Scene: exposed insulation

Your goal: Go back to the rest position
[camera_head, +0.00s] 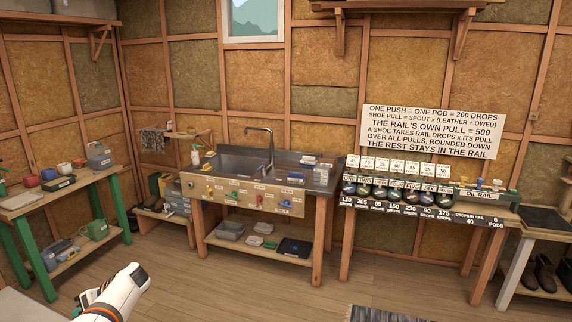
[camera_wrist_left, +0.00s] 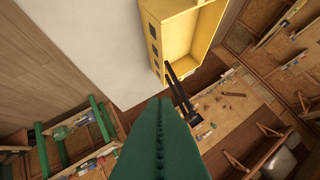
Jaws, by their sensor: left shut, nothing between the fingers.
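My left arm comes in at the bottom left of the head view, in white, orange and black. My left gripper (camera_head: 92,298) is small and partly hidden there, low over the floor. In the left wrist view its dark fingers (camera_wrist_left: 179,90) appear shut together, with nothing held between them. A yellow open box (camera_wrist_left: 190,42) shows behind the fingers; I cannot tell how far off it is. A large dark green shape (camera_wrist_left: 160,145) fills the bottom middle of that view, and I cannot tell what it is. My right gripper is in neither view.
A green-legged bench (camera_head: 25,208) stands at the left. A sink bench (camera_head: 225,208) is at the middle back. A bench with labelled pods (camera_head: 345,225) stands right of it, below a text sign (camera_head: 432,131). The wooden floor (camera_head: 215,285) before them is mostly clear.

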